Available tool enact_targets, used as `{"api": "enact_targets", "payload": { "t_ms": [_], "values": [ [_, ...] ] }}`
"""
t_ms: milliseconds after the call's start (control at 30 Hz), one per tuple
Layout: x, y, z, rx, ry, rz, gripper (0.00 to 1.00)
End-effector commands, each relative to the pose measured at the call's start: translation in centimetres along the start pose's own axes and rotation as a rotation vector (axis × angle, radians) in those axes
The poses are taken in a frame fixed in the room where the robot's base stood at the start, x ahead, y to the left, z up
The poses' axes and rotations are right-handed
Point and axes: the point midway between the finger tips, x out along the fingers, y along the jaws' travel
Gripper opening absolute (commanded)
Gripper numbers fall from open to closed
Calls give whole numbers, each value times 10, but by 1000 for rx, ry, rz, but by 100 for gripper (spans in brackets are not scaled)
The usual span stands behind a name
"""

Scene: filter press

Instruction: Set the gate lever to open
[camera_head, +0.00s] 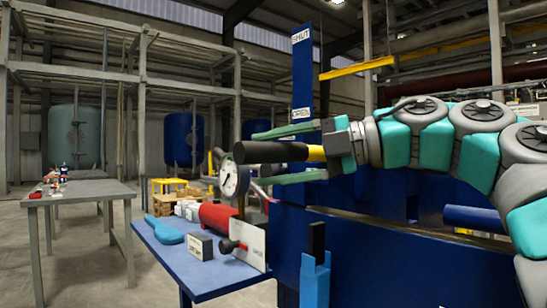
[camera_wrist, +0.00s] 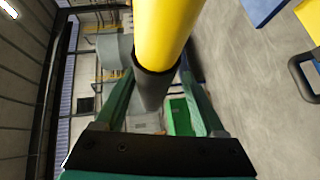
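The gate lever is a yellow bar (camera_head: 316,153) with a black grip (camera_head: 258,152). It lies about level, pointing left, just below the OPEN label (camera_head: 296,115) on an upright blue plate (camera_head: 302,75). The SHUT label (camera_head: 301,35) is at the plate's top. My gripper (camera_head: 268,156) has its green fingers open, one above and one below the black grip, with gaps visible in the head view. In the wrist view, the yellow bar (camera_wrist: 165,30) and its black end (camera_wrist: 154,85) run between the fingers (camera_wrist: 157,75). The lever's pivot is hidden.
A blue bench (camera_head: 195,262) at lower left holds a pressure gauge (camera_head: 231,180), a red cylinder (camera_head: 217,214), a blue tool (camera_head: 164,230) and a small labelled block (camera_head: 200,246). A grey table (camera_head: 85,190) stands far left. Blue press structure (camera_head: 380,262) fills the lower right.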

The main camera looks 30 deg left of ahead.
Motion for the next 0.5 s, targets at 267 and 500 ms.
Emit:
{"api": "enact_targets", "payload": {
  "t_ms": [267, 500],
  "values": [
    [-6, 2, 0, -1, -1, 4, 72],
    [-36, 2, 1, 1, -2, 4, 72]
  ]
}}
